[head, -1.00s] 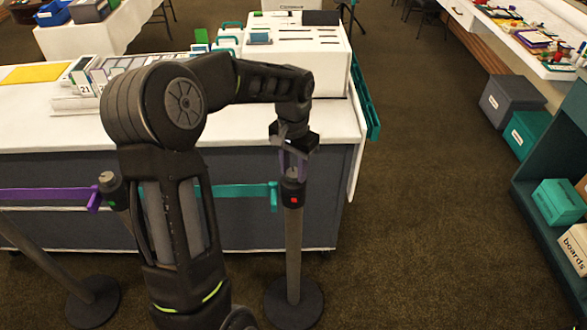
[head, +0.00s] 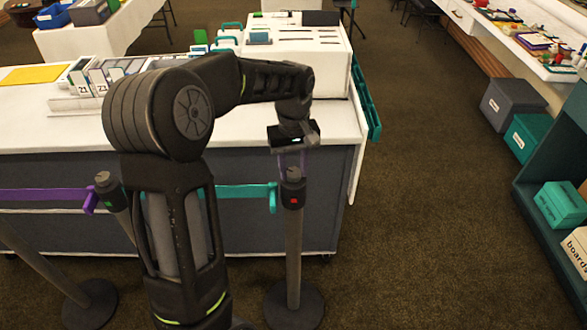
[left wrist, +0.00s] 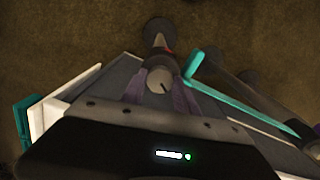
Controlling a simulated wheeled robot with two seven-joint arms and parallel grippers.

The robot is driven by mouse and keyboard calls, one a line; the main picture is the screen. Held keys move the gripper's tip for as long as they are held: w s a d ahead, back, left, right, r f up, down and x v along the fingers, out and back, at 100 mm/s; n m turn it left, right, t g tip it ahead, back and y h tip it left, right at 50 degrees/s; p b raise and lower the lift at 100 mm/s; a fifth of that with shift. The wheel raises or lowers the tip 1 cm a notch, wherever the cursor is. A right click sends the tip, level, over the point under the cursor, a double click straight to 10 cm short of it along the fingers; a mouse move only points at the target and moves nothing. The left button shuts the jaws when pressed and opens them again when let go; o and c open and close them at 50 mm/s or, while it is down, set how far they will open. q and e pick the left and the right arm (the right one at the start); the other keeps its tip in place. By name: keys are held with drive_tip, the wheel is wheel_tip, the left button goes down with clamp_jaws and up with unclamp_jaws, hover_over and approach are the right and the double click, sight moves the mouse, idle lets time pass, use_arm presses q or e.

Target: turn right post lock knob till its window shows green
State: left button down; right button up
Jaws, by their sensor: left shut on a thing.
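The right post (head: 293,250) stands upright on a round dark base in front of the counter. Its dark head has a small window (head: 294,201) that shows red. The round lock knob (head: 293,173) sits on top; in the left wrist view the knob (left wrist: 160,80) shows a dark line on its top face. My left gripper (head: 292,166) points down over the post and is shut on the knob, with a purple finger on each side of it. My right gripper is not in view.
A teal belt (head: 245,197) runs left from the right post to the left post (head: 118,205), whose window looks green. A purple belt (head: 40,193) continues left. The white-topped counter (head: 235,128) stands close behind. Carpet to the right is clear.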

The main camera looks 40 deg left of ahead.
sight(294, 172)
use_arm(q)
drive_tip(key=n, duration=0.5)
idle(0.4)
drive_tip(key=c, duration=0.9)
unclamp_jaws()
wheel_tip(294, 172, up, 8)
drive_tip(key=shift+f, duration=0.1)
